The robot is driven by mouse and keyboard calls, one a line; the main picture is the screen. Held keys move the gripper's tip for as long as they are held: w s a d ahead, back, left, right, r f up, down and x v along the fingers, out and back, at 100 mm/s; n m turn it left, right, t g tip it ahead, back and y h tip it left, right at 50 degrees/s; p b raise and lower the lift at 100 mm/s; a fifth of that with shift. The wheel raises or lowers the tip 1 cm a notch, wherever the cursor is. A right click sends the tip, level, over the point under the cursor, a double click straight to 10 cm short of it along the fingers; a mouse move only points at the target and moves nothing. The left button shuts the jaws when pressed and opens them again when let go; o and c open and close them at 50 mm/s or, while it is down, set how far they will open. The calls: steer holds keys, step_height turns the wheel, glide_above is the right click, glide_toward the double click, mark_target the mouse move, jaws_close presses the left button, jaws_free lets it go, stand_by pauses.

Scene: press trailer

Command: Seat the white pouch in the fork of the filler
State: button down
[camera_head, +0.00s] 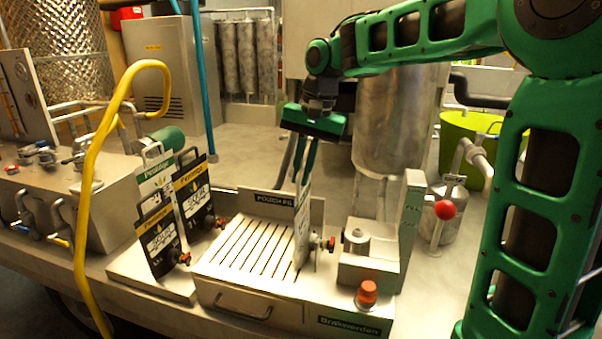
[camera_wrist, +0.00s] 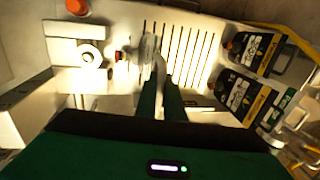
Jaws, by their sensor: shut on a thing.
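My gripper (camera_head: 304,180) points down and is shut on the top of the white pouch (camera_head: 302,232). The pouch hangs upright, seen nearly edge-on, over the right side of the slatted tray; I cannot tell if its bottom touches. Its red-capped spout (camera_head: 328,244) points right, towards the filler (camera_head: 372,268). The filler is a pale block with a round metal part (camera_head: 356,240) and a tall upright plate. In the wrist view, the pouch (camera_wrist: 149,46) is between the fingertips (camera_wrist: 161,80), with the filler (camera_wrist: 88,56) to its left and a gap between. The fork is not clear.
The slatted tray (camera_head: 235,252) lies left of the filler. Several dark labelled pouches (camera_head: 195,195) stand in a rack on the left. A yellow hose (camera_head: 85,210) arches at left.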

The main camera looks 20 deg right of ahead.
steer(key=shift+f, duration=0.5)
stand_by(0.3)
steer(key=c, duration=1.8)
jaws_free()
step_height(320, 180, up, 10)
steer(key=s+d, duration=0.1)
steer(key=shift+d+r, duration=0.2)
steer(key=shift+d, duration=0.15)
steer(key=s+d+f, duration=0.5)
steer(key=s+f, duration=0.2)
steer(key=s, duration=0.3)
steer(key=s+d+f+h, duration=0.1)
steer(key=s+d+f, duration=0.4)
steer(key=s+f, duration=0.3)
steer(key=s+d+f+g, duration=0.1)
steer(key=s+d+f, duration=0.5)
steer(key=s, duration=0.6)
steer(key=shift+s+f+n+h, duration=0.2)
steer(key=shift+f+n+h, duration=0.15)
steer(key=shift+f, duration=0.45)
